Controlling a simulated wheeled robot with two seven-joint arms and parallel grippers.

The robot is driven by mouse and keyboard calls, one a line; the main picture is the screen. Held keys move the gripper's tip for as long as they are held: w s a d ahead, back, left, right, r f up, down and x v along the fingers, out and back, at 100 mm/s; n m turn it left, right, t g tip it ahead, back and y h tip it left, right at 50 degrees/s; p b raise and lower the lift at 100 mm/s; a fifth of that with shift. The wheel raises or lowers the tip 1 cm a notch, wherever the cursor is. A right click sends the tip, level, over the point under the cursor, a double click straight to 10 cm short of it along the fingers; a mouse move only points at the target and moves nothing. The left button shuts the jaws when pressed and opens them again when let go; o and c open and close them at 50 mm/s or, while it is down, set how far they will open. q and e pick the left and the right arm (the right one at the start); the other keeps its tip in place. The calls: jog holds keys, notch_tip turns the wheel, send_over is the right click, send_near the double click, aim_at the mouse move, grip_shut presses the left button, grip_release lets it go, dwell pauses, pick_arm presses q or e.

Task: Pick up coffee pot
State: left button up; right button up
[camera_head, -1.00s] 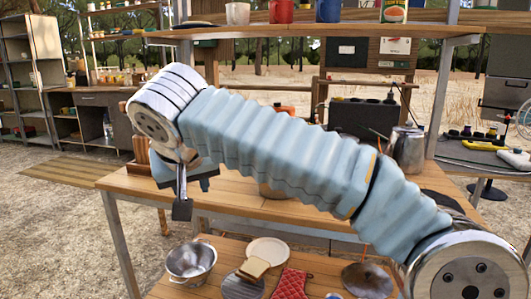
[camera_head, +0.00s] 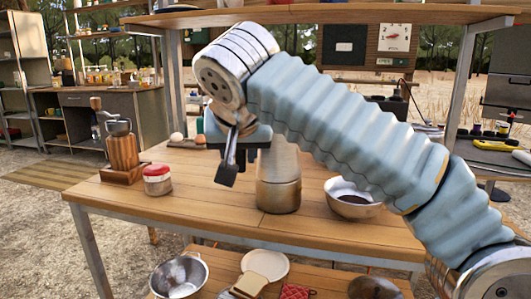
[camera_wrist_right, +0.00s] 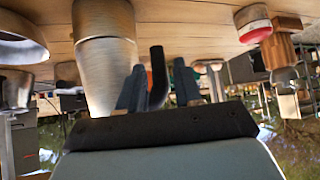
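The coffee pot (camera_head: 279,182) is a tall silver metal pot standing upright on the wooden table, its upper part partly covered by my right arm. In the right wrist view, which is upside down, its metal body (camera_wrist_right: 104,55) and curved black handle (camera_wrist_right: 157,78) show. My right gripper (camera_head: 240,166) is beside the pot, on its left in the head view. Its fingers (camera_wrist_right: 160,92) are apart, and the handle appears in the gap between them. I cannot tell whether they touch it. My left gripper is not in view.
A wooden grinder (camera_head: 122,150) and a red-lidded jar (camera_head: 157,180) stand at the table's left. A bowl with dark contents (camera_head: 351,198) is right of the pot. A shelf (camera_head: 330,15) spans above. A metal bowl (camera_head: 179,276) and bread (camera_head: 250,284) are lower down.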

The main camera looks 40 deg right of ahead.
aim_at(241, 158)
jog(key=x, duration=0.5)
jog(key=shift+w+d+f+b, duration=0.1)
jog(key=shift+d+b, duration=0.2)
jog(key=shift+b, duration=0.1)
jog(key=shift+c, duration=0.3)
grip_shut()
